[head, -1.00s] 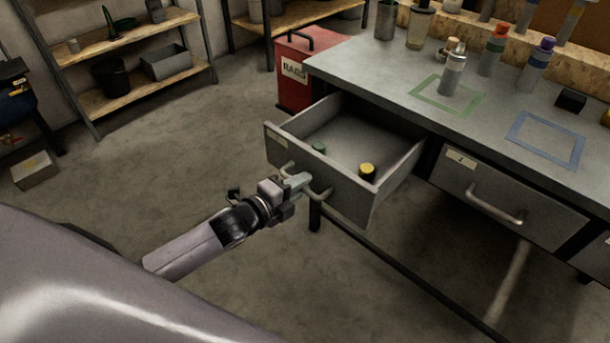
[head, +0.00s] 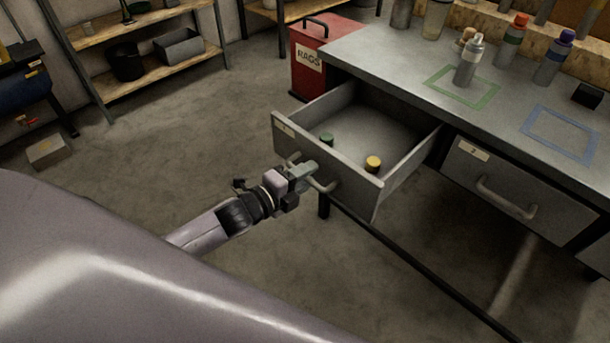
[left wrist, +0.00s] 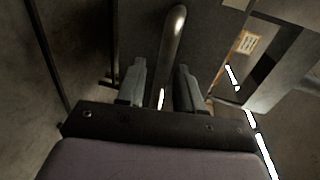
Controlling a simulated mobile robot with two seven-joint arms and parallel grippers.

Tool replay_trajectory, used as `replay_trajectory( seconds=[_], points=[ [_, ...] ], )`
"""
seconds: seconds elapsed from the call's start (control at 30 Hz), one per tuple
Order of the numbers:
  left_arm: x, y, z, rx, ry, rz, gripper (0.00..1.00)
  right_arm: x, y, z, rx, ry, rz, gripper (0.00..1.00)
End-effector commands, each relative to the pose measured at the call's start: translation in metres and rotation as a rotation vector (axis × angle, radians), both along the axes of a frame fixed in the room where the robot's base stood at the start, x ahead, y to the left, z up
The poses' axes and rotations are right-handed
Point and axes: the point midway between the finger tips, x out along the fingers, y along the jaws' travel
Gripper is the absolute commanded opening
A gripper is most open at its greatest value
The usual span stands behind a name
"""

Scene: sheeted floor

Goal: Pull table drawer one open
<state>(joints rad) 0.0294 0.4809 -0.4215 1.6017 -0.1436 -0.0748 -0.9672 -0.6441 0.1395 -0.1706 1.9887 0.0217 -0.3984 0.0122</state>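The grey drawer (head: 338,178) at the left end of the workbench stands well open, with a small pale label on its front. Inside it lie a yellow-topped item (head: 373,164) and a green-topped item (head: 327,139). Its bar handle (head: 325,186) shows on the front, partly hidden by my left gripper (head: 308,170). In the left wrist view the handle (left wrist: 174,40) runs between the two fingers of the left gripper (left wrist: 161,80). The fingers stand apart around the bar, with a gap visible on the left side. My right gripper is out of view.
A second drawer (head: 510,195) to the right is closed. The workbench top (head: 400,62) holds bottles and taped squares. A red rags bin (head: 305,68) stands beside the bench, shelves (head: 140,60) stand behind.

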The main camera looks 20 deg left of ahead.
Motion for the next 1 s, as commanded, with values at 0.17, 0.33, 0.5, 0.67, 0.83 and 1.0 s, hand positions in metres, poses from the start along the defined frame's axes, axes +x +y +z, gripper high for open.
replay_trajectory(
  seconds=[0.17,0.33,0.5,0.67,0.83,1.0],
  points=[
    [-0.006,0.002,0.001,0.0,0.001,0.0,0.36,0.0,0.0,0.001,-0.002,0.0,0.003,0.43],
    [-0.025,0.009,0.005,0.001,0.002,-0.001,0.36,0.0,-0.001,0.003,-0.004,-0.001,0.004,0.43],
    [-0.046,0.017,0.009,0.002,0.002,0.0,0.36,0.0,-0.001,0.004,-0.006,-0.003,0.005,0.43],
    [-0.06,0.022,0.012,0.0,0.002,0.001,0.36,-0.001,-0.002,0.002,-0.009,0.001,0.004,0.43],
    [-0.066,0.024,0.014,0.0,0.0,0.0,0.36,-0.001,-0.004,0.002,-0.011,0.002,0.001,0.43],
    [-0.066,0.024,0.014,0.0,0.0,0.0,0.36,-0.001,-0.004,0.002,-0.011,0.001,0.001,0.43]
  ],
)
